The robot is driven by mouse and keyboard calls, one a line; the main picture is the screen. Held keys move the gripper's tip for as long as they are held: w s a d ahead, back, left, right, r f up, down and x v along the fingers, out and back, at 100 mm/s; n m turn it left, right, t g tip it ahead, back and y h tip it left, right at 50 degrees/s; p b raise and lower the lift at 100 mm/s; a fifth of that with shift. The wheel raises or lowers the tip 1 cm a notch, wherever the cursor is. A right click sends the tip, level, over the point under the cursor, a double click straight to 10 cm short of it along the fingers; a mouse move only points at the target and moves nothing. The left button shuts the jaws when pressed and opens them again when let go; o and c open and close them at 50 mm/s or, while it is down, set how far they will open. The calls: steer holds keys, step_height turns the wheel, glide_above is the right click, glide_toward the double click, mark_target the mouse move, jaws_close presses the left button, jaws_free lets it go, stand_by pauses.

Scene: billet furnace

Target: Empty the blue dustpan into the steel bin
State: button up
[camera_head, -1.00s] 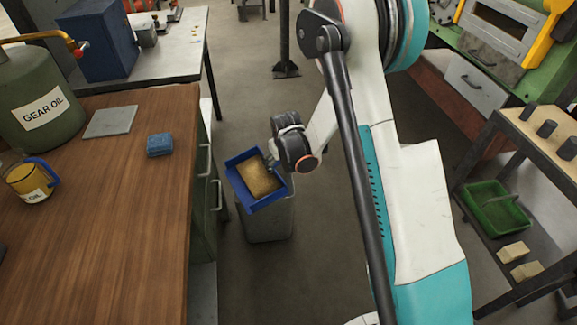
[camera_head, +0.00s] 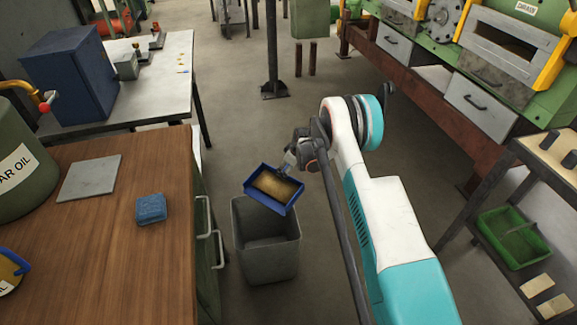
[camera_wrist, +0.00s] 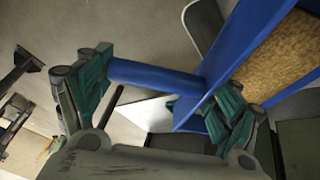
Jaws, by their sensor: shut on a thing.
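The blue dustpan (camera_head: 291,203) holds a flat layer of tan, grainy debris (camera_head: 273,187). In the head view it is in the air above the back right part of the steel bin's mouth, slightly tilted. The grey steel bin (camera_head: 268,262) stands on the floor beside the bench, its visible inside empty. My gripper (camera_head: 292,158) is shut on the dustpan's handle. In the wrist view my gripper (camera_wrist: 165,95) has its green-padded fingers around the blue handle (camera_wrist: 150,75), and the pan (camera_wrist: 245,45) with the tan debris reaches to the upper right.
A wooden bench (camera_head: 110,240) with a blue sponge (camera_head: 151,208) and a grey plate (camera_head: 90,177) stands left of the bin. A shelf cart with a green tray (camera_head: 515,238) is at right. Floor beyond the bin is open up to a dark post (camera_head: 272,50).

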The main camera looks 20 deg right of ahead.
steer(key=shift+w+r, duration=0.1)
steer(key=shift+r, duration=0.05)
steer(key=shift+s+a+r+t+h, duration=0.15)
steer(key=shift+r+t+h, duration=0.05)
steer(key=shift+r, duration=0.25)
steer(key=shift+s+a+r+t+h, duration=0.15)
steer(key=shift+a+r+t+h, duration=0.05)
steer(key=shift+r, duration=0.2)
steer(key=shift+s+a+r+t+h, duration=0.15)
steer(key=shift+r+t+h, duration=0.05)
steer(key=shift+r, duration=0.25)
steer(key=shift+s+a+r+n+t+h, duration=0.15)
steer(key=shift+s+a+r+t+h, duration=0.2)
steer(key=shift+r, duration=0.3)
steer(key=shift+s+a+r+n+t+h, duration=0.2)
steer(key=shift+s+a+r+t+h, duration=0.15)
steer(key=shift+r, duration=0.3)
steer(key=shift+s+a+r+n+t+h, duration=0.2)
steer(key=shift+a+r+h, duration=0.15)
steer(key=shift+r, duration=0.3)
steer(key=s+a+r+t+h, duration=0.3)
steer(key=s+a+r, duration=0.1)
steer(key=shift+a+r+n, duration=0.2)
steer(key=shift+a+n, duration=0.2)
steer(key=shift+n, duration=0.05)
stand_by(1.1)
